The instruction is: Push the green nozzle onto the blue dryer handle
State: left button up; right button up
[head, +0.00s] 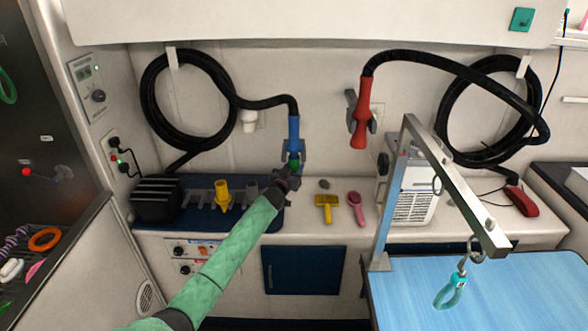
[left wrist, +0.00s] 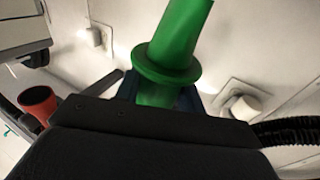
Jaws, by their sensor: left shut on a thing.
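The blue dryer handle (head: 294,130) hangs upright on the back wall at the end of a black hose, its lower end in a grey-blue holder. My left gripper (head: 287,178) is just below it, shut on the green nozzle (head: 294,163), which shows only as a small patch under the handle. The nozzle is large in the left wrist view (left wrist: 177,42), with a wide collar and a tapering tube. The gripper body hides its lower part there. I cannot tell whether nozzle and handle touch. My right gripper is not in view.
A red dryer handle (head: 360,125) hangs to the right. A yellow brush (head: 327,207) and a pink brush (head: 356,206) lie on the counter. A metal grooming arm (head: 450,180) rises at right.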

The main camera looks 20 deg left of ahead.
pick_arm(q)
jog(key=shift+r, duration=0.15)
jog(key=o, duration=1.2)
jog(key=shift+o, duration=0.2)
jog(key=shift+s, duration=0.1)
